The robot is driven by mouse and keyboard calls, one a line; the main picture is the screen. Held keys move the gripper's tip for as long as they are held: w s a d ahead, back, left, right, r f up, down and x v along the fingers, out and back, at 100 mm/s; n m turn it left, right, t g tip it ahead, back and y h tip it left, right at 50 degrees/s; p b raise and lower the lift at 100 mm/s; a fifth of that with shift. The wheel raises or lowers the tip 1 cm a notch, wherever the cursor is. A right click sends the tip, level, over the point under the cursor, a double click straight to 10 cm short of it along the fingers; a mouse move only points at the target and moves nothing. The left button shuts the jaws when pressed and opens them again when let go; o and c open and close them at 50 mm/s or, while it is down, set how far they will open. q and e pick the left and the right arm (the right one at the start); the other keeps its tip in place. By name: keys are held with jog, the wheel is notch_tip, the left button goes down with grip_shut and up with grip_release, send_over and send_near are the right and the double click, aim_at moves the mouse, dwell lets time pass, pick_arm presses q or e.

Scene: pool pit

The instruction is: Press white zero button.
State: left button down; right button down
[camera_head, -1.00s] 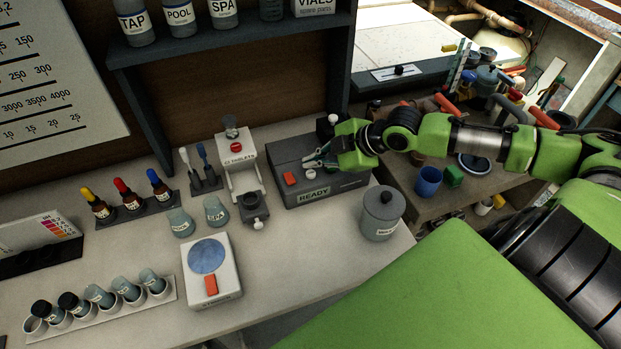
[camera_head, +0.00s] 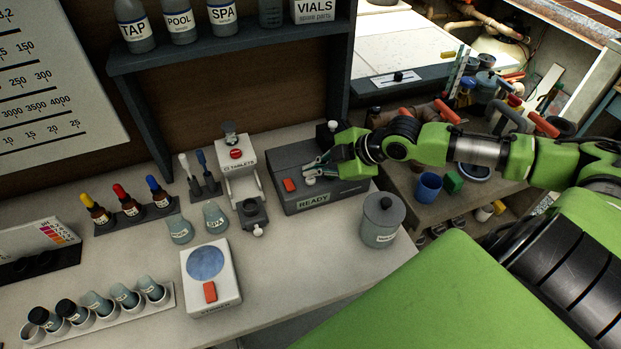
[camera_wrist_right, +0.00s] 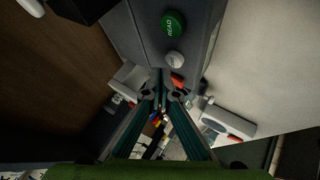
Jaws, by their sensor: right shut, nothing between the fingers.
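The white button (camera_head: 310,181) sits on the dark grey instrument box marked READY (camera_head: 352,188), right of a red button (camera_head: 289,185). In the right wrist view the white button (camera_wrist_right: 174,58) lies between the green READ button (camera_wrist_right: 174,23) and the red one (camera_wrist_right: 177,82). My right gripper (camera_head: 309,167) is shut and empty, its fingers pointing left over the box. The fingertips are close to the white button; whether they touch it I cannot tell. The fingers (camera_wrist_right: 161,92) also show in the right wrist view. My left gripper is out of view.
A white tablet dispenser (camera_head: 236,165) stands left of the box and a lidded grey pot (camera_head: 382,222) in front right. A stirrer (camera_head: 211,275) with a blue disc is nearer. A shelf (camera_head: 235,50) with bottles hangs behind. The bench front right of the stirrer is clear.

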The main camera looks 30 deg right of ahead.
aim_at(313, 181)
dwell(0.5)
jog(key=shift+f, duration=0.15)
jog(key=shift+f, duration=0.25)
jog(key=shift+f, duration=0.5)
dwell(0.5)
dwell(0.4)
jog(key=shift+r+p, duration=0.85)
jog(key=shift+r, duration=0.05)
notch_tip(313, 181, up, 5)
jog(key=p, duration=0.5)
jog(key=shift+r, duration=0.1)
